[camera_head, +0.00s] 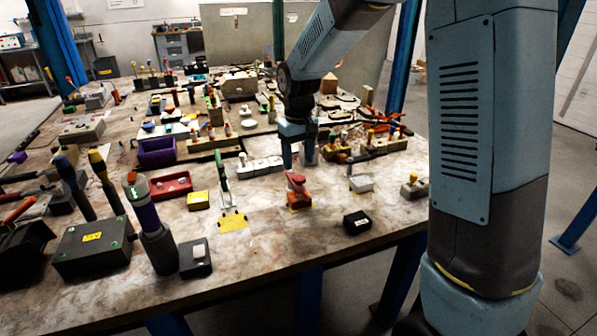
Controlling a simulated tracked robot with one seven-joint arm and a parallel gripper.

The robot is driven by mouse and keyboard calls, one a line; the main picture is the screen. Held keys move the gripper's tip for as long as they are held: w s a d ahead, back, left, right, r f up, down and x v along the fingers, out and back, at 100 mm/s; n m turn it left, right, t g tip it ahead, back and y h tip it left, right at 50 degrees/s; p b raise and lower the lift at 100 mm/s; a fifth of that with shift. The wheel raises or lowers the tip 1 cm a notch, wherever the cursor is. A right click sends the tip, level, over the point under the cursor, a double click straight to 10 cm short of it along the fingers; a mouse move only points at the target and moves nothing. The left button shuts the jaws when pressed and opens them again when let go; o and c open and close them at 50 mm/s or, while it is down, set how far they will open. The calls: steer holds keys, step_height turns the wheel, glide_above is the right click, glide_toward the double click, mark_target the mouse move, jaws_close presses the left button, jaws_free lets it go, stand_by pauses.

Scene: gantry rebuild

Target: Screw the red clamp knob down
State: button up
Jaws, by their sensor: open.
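The red clamp knob (296,183) sits on a small clamp near the front middle of the table, with yellow at its foot. My gripper (299,163) points down at the end of my arm, with its two fingers apart and nothing seen between them. In the picture it shows just above and seemingly behind the red knob, not around it. I cannot tell the exact gap between them. The knob's thread and how far down it sits are too small to make out.
A green-handled tool stands by a yellow pad (233,222) to the left. A white block (361,184) and a black box (356,222) are to the right. A red tray (171,187) and purple bin (157,152) lie left. Behind, the table is crowded; its front middle has bare room.

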mark_target(299, 177)
steer(key=shift+f, duration=2.4)
steer(key=c, duration=0.9)
steer(key=shift+m, duration=2.2)
steer(key=o, duration=0.9)
